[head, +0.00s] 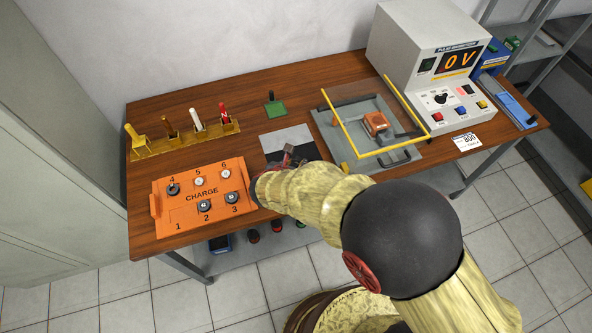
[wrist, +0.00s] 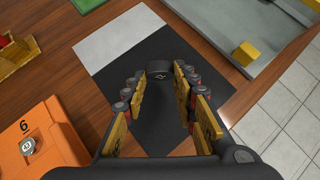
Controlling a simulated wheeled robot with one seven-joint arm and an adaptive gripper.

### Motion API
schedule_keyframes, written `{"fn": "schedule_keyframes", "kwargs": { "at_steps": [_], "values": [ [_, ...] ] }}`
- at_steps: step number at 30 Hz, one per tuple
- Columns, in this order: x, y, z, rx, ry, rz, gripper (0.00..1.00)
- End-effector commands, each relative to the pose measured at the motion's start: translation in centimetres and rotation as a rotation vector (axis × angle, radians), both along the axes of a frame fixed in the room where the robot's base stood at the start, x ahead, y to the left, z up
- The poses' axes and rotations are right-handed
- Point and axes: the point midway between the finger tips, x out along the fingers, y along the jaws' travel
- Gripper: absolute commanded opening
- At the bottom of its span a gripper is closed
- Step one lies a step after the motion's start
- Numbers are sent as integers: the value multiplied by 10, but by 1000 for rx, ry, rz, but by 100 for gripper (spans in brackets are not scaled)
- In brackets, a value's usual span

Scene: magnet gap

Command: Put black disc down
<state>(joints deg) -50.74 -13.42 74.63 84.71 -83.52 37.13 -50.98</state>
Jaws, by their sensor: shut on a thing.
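My gripper (wrist: 160,74) is shut on a black disc (wrist: 160,73), held between its fingertips in the wrist view. It is over the dark half of a two-tone mat (wrist: 150,138); I cannot tell whether the disc touches the mat. In the head view my gripper (head: 289,157) is by the mat's dark half, with the pale half (head: 285,137) behind it, and the disc cannot be made out.
An orange CHARGE tray (head: 165,222) with dark and pale discs lies to the left; spot 1 looks empty. A tool rack (head: 183,138) and green pad (head: 274,108) are behind. A grey fixture with a yellow-edged clear guard (head: 345,123) stands right, before a 0 V meter (head: 410,60).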

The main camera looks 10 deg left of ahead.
Motion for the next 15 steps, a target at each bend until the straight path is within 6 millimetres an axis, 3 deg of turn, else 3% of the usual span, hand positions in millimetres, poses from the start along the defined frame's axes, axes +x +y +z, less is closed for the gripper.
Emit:
{"fn": "schedule_keyframes", "kwargs": {
  "at_steps": [8, 15],
  "values": [
    [5, -3, -37, -2, 1, -1, 2],
    [5, -3, -38, -1, 0, -1, 2]
  ]
}}
